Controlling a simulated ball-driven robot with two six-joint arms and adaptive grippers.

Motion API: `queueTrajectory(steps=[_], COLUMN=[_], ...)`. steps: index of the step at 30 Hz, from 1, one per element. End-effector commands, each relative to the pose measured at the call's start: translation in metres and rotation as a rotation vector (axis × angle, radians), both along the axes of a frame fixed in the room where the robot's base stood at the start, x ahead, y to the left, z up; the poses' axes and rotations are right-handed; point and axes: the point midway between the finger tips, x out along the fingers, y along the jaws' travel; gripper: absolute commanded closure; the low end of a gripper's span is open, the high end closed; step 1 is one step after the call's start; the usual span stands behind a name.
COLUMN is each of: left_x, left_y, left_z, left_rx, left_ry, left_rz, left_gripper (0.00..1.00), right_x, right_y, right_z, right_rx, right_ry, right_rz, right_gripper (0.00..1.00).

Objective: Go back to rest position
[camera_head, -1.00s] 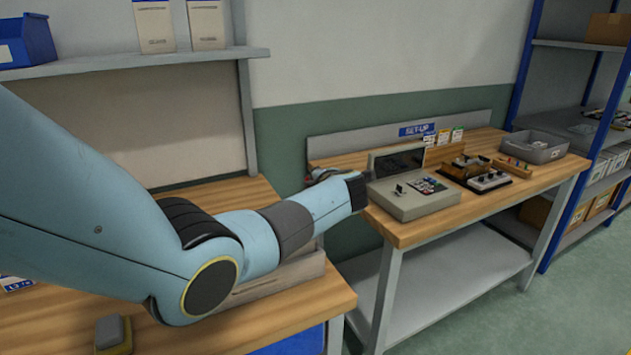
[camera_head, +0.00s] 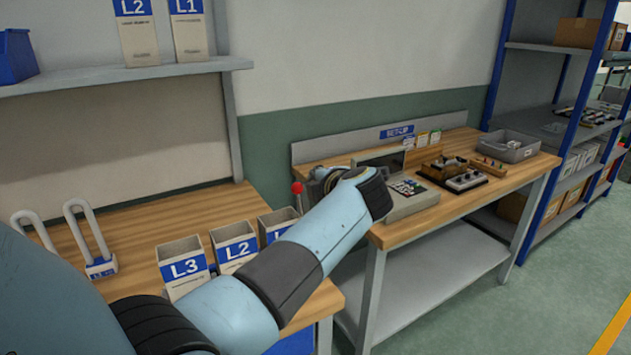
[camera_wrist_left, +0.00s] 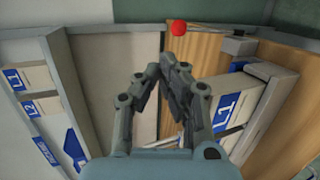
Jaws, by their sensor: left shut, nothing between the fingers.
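My left arm reaches in from the left in the camera_head view. My left gripper (camera_head: 326,180) is mostly hidden behind its wrist, near the right end of the wooden bench. In the left wrist view the gripper (camera_wrist_left: 173,62) is shut with nothing between its fingers. A red ball knob (camera_head: 297,188) stands just left of it in the camera_head view. The knob also shows beyond the fingertips in the left wrist view (camera_wrist_left: 179,27). My right gripper is not in view.
Bins labelled L3 (camera_head: 184,268), L2 (camera_head: 235,247) and L1 (camera_head: 279,224) stand on the bench beside my arm. White looped pieces (camera_head: 90,235) stand at left. The set-up table (camera_head: 440,220) at right carries a grey device (camera_head: 412,198) and a grey tray (camera_head: 512,152).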

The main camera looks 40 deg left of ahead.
Motion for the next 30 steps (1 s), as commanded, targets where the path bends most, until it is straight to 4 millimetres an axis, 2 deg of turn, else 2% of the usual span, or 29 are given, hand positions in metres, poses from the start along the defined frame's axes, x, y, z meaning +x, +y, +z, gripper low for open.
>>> queueTrajectory(steps=[6, 17, 20, 23, 26, 28, 30], left_x=[-0.001, 0.0, 0.002, 0.007, 0.007, 0.0, -0.015], left_y=[-0.001, 0.0, 0.001, -0.004, -0.031, -0.066, -0.106], left_z=[0.001, 0.001, 0.012, 0.043, 0.085, 0.109, 0.118], left_rx=[0.001, 0.004, 0.055, 0.199, 0.422, 0.591, 0.75], left_ry=[0.001, -0.001, -0.037, -0.122, -0.21, -0.237, -0.222], left_rz=[0.001, -0.002, -0.045, -0.178, -0.408, -0.608, -0.818], left_gripper=[1.0, 1.0, 1.0, 1.0, 1.0, 1.0, 1.0], right_x=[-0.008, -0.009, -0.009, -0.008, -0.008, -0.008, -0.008], right_y=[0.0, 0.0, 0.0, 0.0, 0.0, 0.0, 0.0], right_z=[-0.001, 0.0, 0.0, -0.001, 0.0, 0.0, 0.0], right_rx=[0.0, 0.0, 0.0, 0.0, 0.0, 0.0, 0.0], right_ry=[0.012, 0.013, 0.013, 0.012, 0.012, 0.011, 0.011], right_rz=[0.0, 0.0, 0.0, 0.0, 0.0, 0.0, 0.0], right_gripper=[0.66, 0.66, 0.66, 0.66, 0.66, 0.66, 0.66])
